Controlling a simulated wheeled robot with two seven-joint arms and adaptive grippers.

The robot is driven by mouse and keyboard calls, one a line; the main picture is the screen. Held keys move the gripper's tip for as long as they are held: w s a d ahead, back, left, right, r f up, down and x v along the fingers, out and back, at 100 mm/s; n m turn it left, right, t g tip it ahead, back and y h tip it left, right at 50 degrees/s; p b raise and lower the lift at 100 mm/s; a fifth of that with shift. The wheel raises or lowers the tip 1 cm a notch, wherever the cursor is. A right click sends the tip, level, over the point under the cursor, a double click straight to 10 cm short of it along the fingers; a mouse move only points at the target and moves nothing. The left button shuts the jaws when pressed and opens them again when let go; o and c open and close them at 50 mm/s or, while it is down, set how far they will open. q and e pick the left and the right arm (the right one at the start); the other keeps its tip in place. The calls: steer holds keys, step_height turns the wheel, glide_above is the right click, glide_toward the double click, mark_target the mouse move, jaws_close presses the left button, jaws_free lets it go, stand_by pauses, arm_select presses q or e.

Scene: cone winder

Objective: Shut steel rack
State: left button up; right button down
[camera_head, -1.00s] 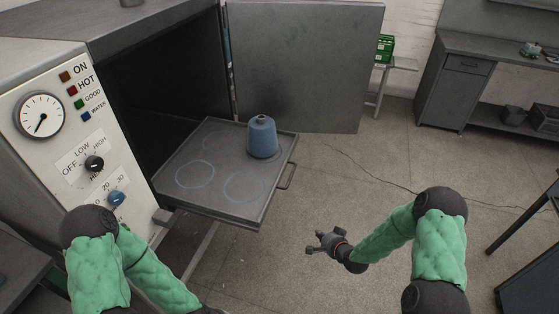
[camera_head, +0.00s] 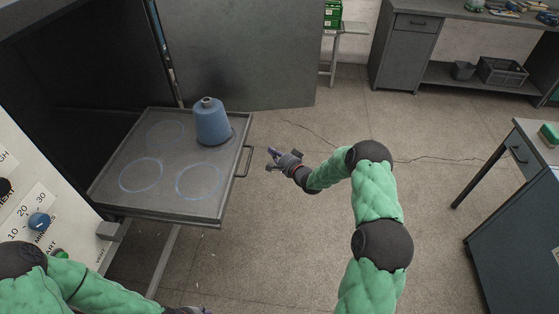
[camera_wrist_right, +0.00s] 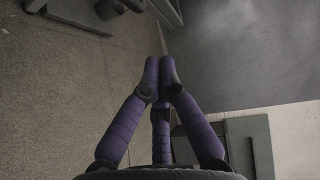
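The steel rack (camera_head: 122,196) is a flat grey tray with blue ring marks, slid out of the dark cabinet. A blue cone (camera_head: 212,124) stands upright at its back right. The rack's bar handle (camera_head: 245,161) is on its right edge.
The cabinet's large grey door (camera_head: 240,55) stands open behind the rack. A control panel with a blue knob (camera_head: 39,221) is at the left. A grey workbench (camera_head: 405,50) stands at the back and a desk (camera_head: 520,200) at the right. The floor between is clear.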

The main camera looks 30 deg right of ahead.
steer(key=shift+w+a+f+b, duration=0.3)
steer(key=shift+w+a+b, duration=0.15)
steer(key=shift+w+a, duration=0.55)
steer(key=shift+w+a+f+b, duration=0.25)
steer(key=shift+w+a+b, duration=0.2)
steer(key=shift+w+a, duration=0.55)
steer(key=shift+w+d, duration=0.1)
